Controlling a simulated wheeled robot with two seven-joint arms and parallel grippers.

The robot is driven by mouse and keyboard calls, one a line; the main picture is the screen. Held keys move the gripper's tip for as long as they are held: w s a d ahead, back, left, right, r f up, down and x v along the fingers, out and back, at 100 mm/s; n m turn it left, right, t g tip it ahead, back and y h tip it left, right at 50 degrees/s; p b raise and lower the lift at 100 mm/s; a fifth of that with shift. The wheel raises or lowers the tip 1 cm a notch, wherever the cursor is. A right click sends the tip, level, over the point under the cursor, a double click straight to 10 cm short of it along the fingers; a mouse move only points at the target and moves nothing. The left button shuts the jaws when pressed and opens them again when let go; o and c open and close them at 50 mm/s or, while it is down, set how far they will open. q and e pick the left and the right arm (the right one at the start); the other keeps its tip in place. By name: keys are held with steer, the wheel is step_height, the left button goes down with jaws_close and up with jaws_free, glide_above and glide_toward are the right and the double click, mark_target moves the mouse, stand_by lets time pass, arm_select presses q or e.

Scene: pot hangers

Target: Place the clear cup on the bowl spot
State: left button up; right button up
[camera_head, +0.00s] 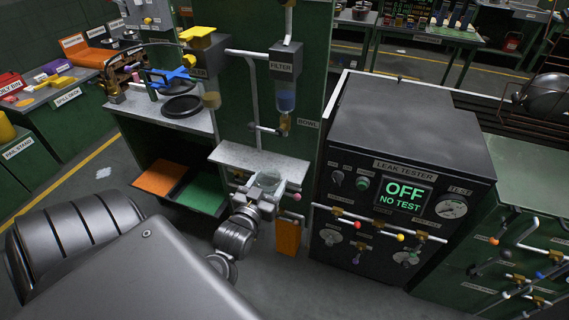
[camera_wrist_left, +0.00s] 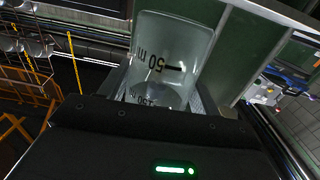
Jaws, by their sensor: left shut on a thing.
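The clear cup (camera_head: 268,181) is in my left gripper (camera_head: 262,192) in the head view, at the front edge of the pale shelf (camera_head: 235,158). I cannot tell whether it touches the shelf. In the left wrist view the clear cup (camera_wrist_left: 175,50) looks empty, with black "50 ml" marks, and its lower part sits between the shut jaws of my gripper (camera_wrist_left: 165,95). A BOWL label (camera_head: 307,124) is on the green panel, beside the filter (camera_head: 285,62) with its blue-tinted bowl (camera_head: 286,97). The exact bowl spot is not clear. My right gripper is out of view.
Pipes (camera_head: 252,98) and a brass fitting (camera_head: 284,122) stand above the shelf. The black leak tester (camera_head: 400,180) is close on the right and reads OFF, NO TEST. An orange tray (camera_head: 160,178) and a green tray (camera_head: 201,194) are at lower left.

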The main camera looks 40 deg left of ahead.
arm_select(q)
steer(key=shift+s+a+f, duration=0.1)
steer(key=shift+s+a, duration=0.1)
steer(key=shift+a, duration=0.25)
steer(key=shift+s+a, duration=0.2)
steer(key=shift+a, duration=0.25)
steer(key=p+x, duration=0.3)
steer(key=x, duration=1.4)
steer(key=shift+w+a, duration=0.1)
steer(key=shift+a, duration=0.1)
steer(key=shift+w+a, duration=0.1)
steer(key=shift+w, duration=0.3)
steer(key=shift+f+p, duration=0.5)
steer(key=shift+f, duration=1.35)
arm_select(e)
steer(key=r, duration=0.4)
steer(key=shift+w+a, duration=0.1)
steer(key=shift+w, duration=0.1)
